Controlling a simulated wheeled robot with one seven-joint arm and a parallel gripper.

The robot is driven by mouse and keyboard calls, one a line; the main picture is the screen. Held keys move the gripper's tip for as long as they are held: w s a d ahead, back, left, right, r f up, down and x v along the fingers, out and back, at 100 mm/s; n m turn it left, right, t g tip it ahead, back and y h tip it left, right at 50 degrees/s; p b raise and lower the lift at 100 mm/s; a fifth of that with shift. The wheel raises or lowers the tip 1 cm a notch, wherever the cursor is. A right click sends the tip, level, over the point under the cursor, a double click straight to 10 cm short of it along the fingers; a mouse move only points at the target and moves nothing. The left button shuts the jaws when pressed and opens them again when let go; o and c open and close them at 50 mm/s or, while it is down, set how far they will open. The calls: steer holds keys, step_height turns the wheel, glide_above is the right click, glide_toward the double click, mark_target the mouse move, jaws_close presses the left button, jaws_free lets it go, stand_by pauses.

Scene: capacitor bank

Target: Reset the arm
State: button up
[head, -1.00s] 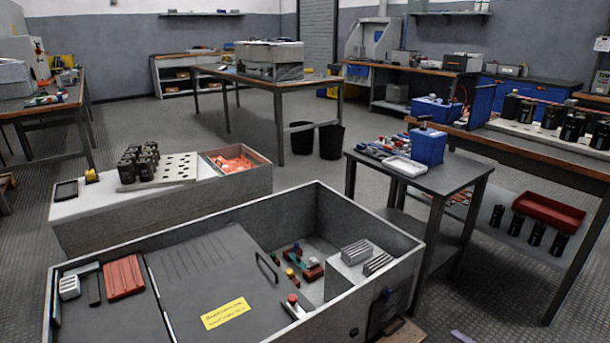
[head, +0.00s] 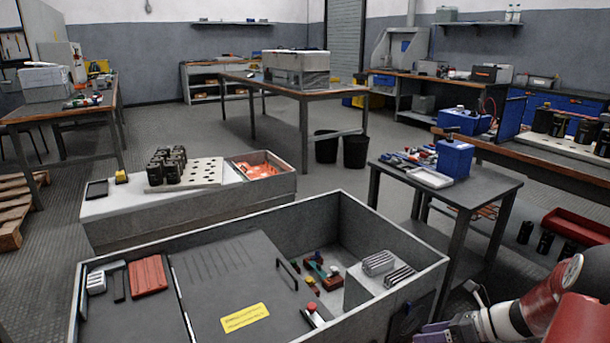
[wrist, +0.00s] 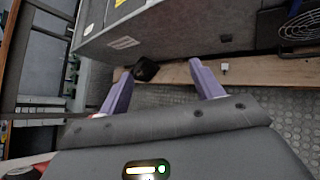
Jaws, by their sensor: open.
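My gripper (wrist: 162,85) shows in the wrist view with its two purple fingers spread apart and nothing between them. Beyond the fingers are a wooden strip and the patterned floor. In the head view my red and white arm is at the lower right corner, beside the large grey open-topped cabinet (head: 393,230). A purple part of the gripper shows at the bottom edge there; the fingertips are not clear in that view.
A dark side table (head: 490,190) with a blue box (head: 455,158) stands right of the cabinet. A low bench with a perforated board (head: 205,172) and black capacitors (head: 168,165) stands behind it. A wooden pallet (head: 15,210) lies at far left.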

steer(key=s+a+r+n+g+h, duration=0.3)
steer(key=s+a+r+n+h, duration=0.3)
steer(key=s+a+r+n, duration=0.65)
steer(key=s+a+r+n+t+h, duration=0.1)
steer(key=s+r+n+t+h, duration=0.3)
steer(key=n, duration=1.2)
steer(key=shift+s+a+r+h, duration=0.3)
steer(key=shift+s+r, duration=0.5)
steer(key=shift+s, duration=0.95)
steer(key=shift+d+n, duration=0.1)
steer(key=shift+n, duration=0.15)
